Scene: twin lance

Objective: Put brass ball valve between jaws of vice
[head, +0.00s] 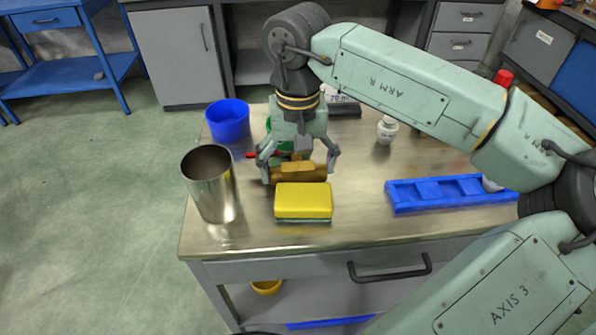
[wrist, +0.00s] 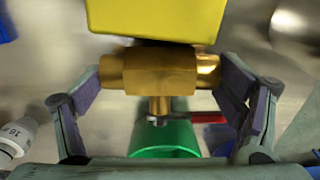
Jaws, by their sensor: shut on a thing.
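The brass ball valve (head: 312,173) lies crosswise low over the table, between the fingers of my gripper (head: 299,172). In the wrist view the valve (wrist: 165,72) spans between the two finger pads, with its stem toward the bottom of the picture and a red lever (wrist: 203,118) running to the right. My gripper (wrist: 165,88) is shut on its two ends. I cannot tell whether the valve touches the table. I cannot make out a vice in either view.
A yellow sponge (head: 303,200) is close in front of the valve. A steel cup (head: 210,185) and blue cup (head: 228,121) stand left. A green round thing (wrist: 165,138) is behind the valve. A white bottle (head: 387,130) and blue tray (head: 440,192) are right.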

